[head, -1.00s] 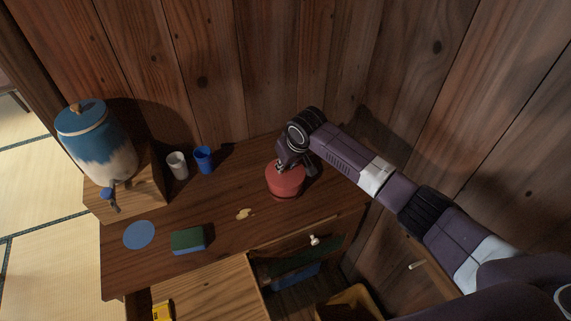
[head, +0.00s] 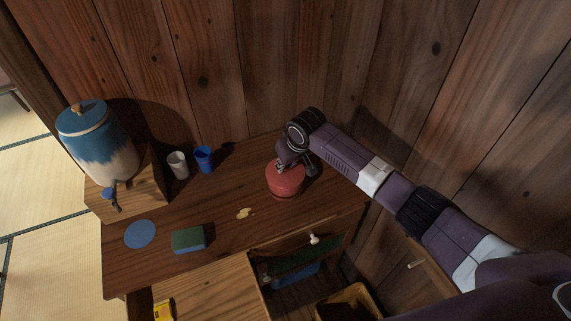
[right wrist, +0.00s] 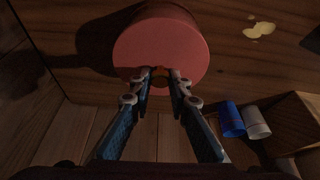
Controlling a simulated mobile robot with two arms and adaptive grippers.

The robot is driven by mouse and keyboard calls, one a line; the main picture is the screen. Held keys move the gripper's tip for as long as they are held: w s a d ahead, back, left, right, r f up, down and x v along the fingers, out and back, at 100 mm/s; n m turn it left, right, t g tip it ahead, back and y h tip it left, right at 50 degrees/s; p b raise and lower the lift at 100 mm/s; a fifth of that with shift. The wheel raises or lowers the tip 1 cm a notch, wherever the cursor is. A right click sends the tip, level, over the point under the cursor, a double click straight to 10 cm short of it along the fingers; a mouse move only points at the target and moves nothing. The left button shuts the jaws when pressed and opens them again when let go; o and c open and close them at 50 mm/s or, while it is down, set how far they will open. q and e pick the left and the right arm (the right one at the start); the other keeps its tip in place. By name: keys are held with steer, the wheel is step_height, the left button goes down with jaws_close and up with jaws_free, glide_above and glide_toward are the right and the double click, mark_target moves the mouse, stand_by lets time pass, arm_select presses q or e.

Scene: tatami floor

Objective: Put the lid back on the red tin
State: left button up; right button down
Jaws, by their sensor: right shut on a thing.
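The red tin (head: 287,188) stands upright on the wooden desk near its back right. My right gripper (head: 282,167) comes down over it from the right and covers part of its top. In the right wrist view, the round red lid (right wrist: 150,45) faces the camera, with the tin's side (right wrist: 165,9) just behind it. The fingertips of my right gripper (right wrist: 160,73) are shut on the knob at the lid's middle. The lid lies over the tin's top; whether it is fully seated I cannot tell. My left gripper is not in view.
A blue and cream dispenser (head: 98,142) sits on a wooden box at the left, beside a white cup (head: 178,166) and a blue cup (head: 204,159). A blue disc (head: 140,234), a sponge (head: 188,240) and a yellowish spill (head: 244,213) lie in front. Walls close the back and right.

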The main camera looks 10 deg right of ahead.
steer(key=c, duration=1.7)
jaws_free()
steer(key=shift+c, duration=0.2)
steer(key=shift+o, duration=0.4)
steer(key=o, duration=0.4)
steer(key=shift+r, duration=0.1)
steer(key=shift+r+p, duration=3.4)
steer(key=shift+p, duration=0.4)
